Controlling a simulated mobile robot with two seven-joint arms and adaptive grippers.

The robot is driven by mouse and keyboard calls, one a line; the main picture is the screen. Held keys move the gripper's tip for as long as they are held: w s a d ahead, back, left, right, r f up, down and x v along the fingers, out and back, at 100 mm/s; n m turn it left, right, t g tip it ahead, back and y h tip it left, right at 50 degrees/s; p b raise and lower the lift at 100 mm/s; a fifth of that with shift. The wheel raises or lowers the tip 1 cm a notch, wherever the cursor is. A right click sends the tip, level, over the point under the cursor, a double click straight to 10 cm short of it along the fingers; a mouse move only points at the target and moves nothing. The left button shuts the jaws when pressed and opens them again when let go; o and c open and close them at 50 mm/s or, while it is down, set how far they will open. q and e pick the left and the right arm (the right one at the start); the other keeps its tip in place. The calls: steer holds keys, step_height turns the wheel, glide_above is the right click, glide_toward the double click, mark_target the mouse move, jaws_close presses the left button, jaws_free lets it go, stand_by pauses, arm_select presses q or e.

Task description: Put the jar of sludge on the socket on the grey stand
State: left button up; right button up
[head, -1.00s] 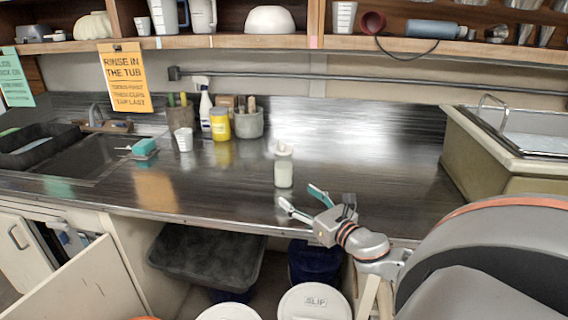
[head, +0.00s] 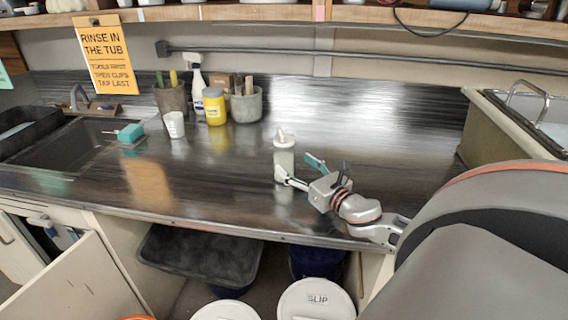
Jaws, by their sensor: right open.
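A pale, translucent jar (head: 284,158) with a white pointed top stands upright on the dark metal counter, near its middle. I take it to be the jar of sludge; I see no label on it. My right gripper (head: 295,168) is open, with one white and one teal finger, at the jar's lower right. The white fingertip overlaps the jar's edge in the picture; I cannot tell whether they touch. The jar stands upright, not gripped. I cannot make out a grey stand or its socket. My left gripper is not in view.
A yellow jar (head: 215,108), a spray bottle (head: 197,85), a white cup (head: 174,125) and tool pots stand at the back left. A sink (head: 70,145) is further left. The counter (head: 210,180) is clear around the jar. White lidded buckets (head: 316,300) stand below.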

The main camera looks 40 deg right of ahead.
mark_target(290, 162)
steer(key=shift+w+f, duration=0.15)
steer(key=shift+w, duration=2.75)
steer(key=c, duration=1.7)
steer(key=shift+r+p, duration=0.2)
steer(key=shift+p, duration=0.1)
